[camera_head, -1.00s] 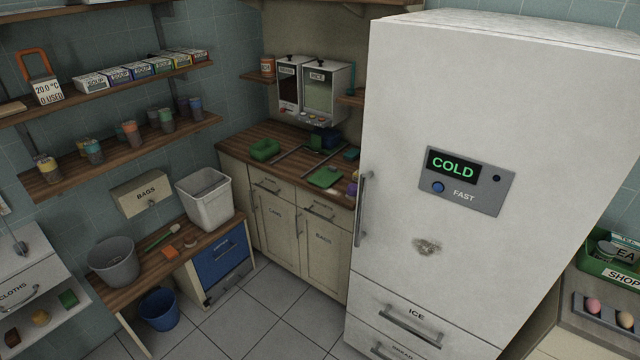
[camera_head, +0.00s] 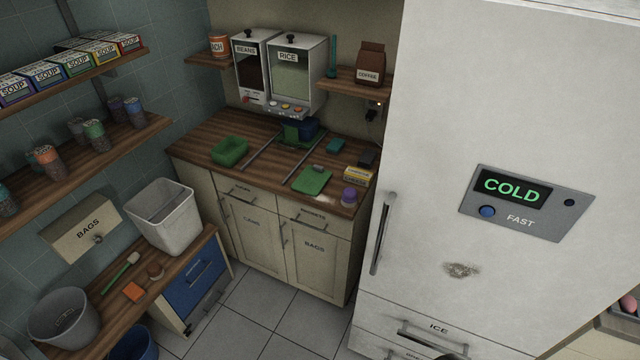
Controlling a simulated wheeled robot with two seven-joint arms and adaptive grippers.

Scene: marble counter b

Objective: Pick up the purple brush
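A small purple item (camera_head: 348,196) with a rounded top stands near the front right corner of the wooden counter (camera_head: 205,150), close to the fridge. It is too small to tell for sure that it is the purple brush. A green board-like item (camera_head: 312,180) lies to its left, and a yellow box (camera_head: 358,175) sits just behind it. A long-handled green brush-like tool (camera_head: 118,272) lies on the low bench at the left.
The white fridge (camera_head: 430,130) stands right of the counter, its handle (camera_head: 382,233) near the counter's end. A white bin (camera_head: 163,215) stands on the bench. Tiled floor (camera_head: 270,310) is clear.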

